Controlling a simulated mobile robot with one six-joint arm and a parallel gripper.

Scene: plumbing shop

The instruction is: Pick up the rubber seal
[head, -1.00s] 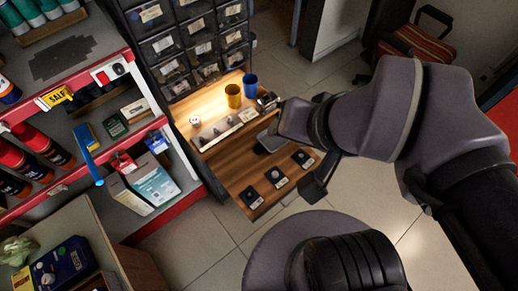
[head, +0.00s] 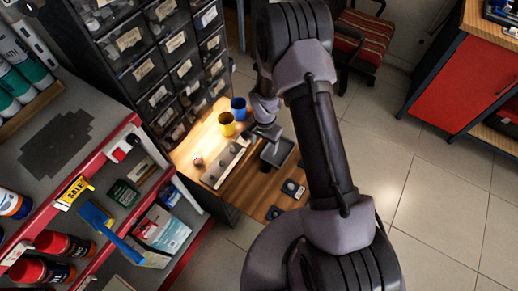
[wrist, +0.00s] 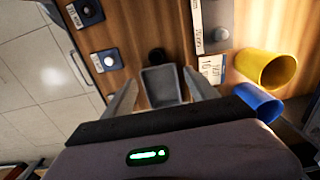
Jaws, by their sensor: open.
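A small black round piece (wrist: 157,55), possibly the rubber seal, is at the far end of a grey shallow tray (wrist: 160,85) in the wrist view. I cannot tell whether it touches the tray. It looks like a dark spot (head: 265,167) at the tray's lower-left edge in the head view. My gripper (wrist: 160,76) is open and empty, its fingers appearing on either side of the tray, with the black piece beyond the tips. In the head view my gripper (head: 268,130) is above the wooden bench, partly hidden by my arm.
Dark square pads (wrist: 107,57) with small round parts lie left of the tray in the wrist view. A yellow cup (wrist: 265,68), a blue cup (wrist: 257,102) and a labelled strip (wrist: 212,25) are on the right. Black drawers (head: 165,45) rise behind the bench (head: 235,190).

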